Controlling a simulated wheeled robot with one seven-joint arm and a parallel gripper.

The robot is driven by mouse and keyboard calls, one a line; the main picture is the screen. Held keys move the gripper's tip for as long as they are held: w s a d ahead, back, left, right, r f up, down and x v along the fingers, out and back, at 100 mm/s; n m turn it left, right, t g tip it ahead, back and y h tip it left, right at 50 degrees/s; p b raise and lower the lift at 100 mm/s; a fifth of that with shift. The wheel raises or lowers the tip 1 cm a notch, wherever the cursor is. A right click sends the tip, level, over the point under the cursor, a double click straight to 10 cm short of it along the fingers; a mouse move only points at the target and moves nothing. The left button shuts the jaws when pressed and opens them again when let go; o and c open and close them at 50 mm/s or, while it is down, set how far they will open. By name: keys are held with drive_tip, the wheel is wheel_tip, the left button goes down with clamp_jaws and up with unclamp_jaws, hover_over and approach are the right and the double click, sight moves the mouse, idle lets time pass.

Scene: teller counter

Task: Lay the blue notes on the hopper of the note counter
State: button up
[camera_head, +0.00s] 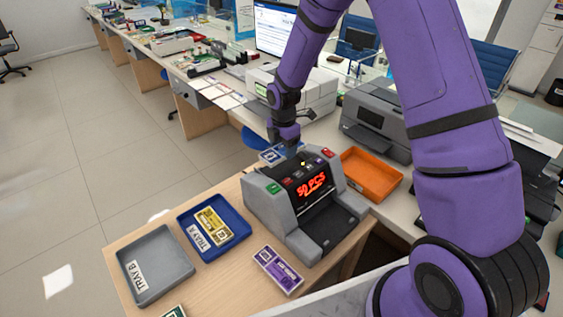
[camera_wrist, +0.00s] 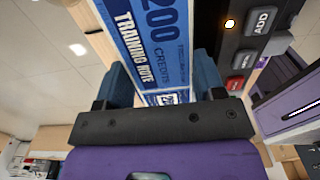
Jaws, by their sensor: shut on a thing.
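The blue notes (camera_wrist: 150,40) show large in the wrist view, printed "200 CREDITS" and "TRAINING NOTE". My gripper (camera_wrist: 160,84) is shut on them, one finger on each side. In the head view the blue notes (camera_head: 270,156) show partly behind the top of the note counter (camera_head: 262,205), and my gripper (camera_head: 291,150) is there too. The note counter is grey and black, with a red "50 PCS" display. Its button panel (camera_wrist: 250,40) lies just right of the notes in the wrist view. I cannot tell whether the notes touch the hopper, which is largely hidden.
A blue tray (camera_head: 236,244) labelled TRAY A holds yellow notes (camera_head: 214,226). Grey TRAY B (camera_head: 170,265) is left of it. Purple notes (camera_head: 277,270) lie before the counter. An orange tray (camera_head: 378,180) and a dark grey printer (camera_head: 374,125) stand to the right.

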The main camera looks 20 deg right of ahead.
sight(283, 169)
drive_tip(key=shift+f, duration=3.3)
drive_tip(key=o, duration=0.9)
drive_tip(key=shift+f, duration=0.15)
wheel_tip(283, 169, up, 12)
drive_tip(key=shift+r, duration=0.25)
